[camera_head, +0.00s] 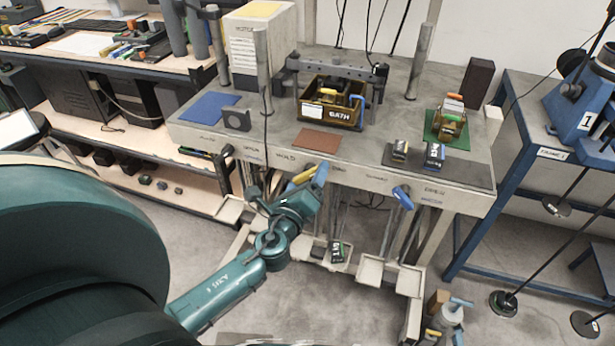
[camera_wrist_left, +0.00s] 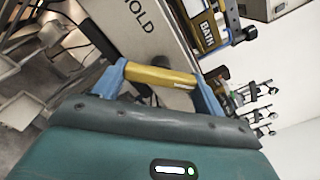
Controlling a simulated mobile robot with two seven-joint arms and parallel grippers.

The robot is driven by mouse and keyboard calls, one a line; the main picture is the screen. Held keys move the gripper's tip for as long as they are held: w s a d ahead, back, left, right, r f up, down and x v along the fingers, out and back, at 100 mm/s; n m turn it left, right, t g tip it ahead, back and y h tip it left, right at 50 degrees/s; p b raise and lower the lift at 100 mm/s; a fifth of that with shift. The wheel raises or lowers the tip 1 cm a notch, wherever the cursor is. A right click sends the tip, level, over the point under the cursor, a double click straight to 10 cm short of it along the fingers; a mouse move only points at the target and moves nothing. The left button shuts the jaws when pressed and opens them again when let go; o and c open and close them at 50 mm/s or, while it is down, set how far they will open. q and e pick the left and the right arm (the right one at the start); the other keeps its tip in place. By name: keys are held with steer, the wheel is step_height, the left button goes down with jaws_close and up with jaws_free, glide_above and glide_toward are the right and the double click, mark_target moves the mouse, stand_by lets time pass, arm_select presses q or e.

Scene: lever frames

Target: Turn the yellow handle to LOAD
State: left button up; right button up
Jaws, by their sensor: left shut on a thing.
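The yellow handle (camera_head: 302,175) sits at the bench's front edge, below the lettered front strip. My left gripper (camera_head: 308,179) reaches up to it from below and is shut on it. In the left wrist view the yellow handle (camera_wrist_left: 160,76) lies crosswise between the two blue fingers of the left gripper (camera_wrist_left: 163,82). The word HOLD shows on the front panel (camera_wrist_left: 128,20) just beyond it. I cannot read a LOAD mark clearly, and the handle's pivot is mostly hidden. My right gripper is not in view.
A crate marked BATH (camera_head: 318,112) stands on the bench behind a brown mat (camera_head: 317,140). A blue lever (camera_head: 403,197) sticks out of the front edge to the right. Pale trays (camera_head: 370,271) hang below the bench. A blue table (camera_head: 520,175) stands at the right.

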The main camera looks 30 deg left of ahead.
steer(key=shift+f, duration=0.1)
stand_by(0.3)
arm_select(q)
steer(key=o, duration=1)
steer(key=b+v, duration=0.3)
steer(key=v, duration=1)
steer(key=shift+s, duration=0.15)
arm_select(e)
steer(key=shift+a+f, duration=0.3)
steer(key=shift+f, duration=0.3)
arm_select(q)
steer(key=shift+a, duration=0.1)
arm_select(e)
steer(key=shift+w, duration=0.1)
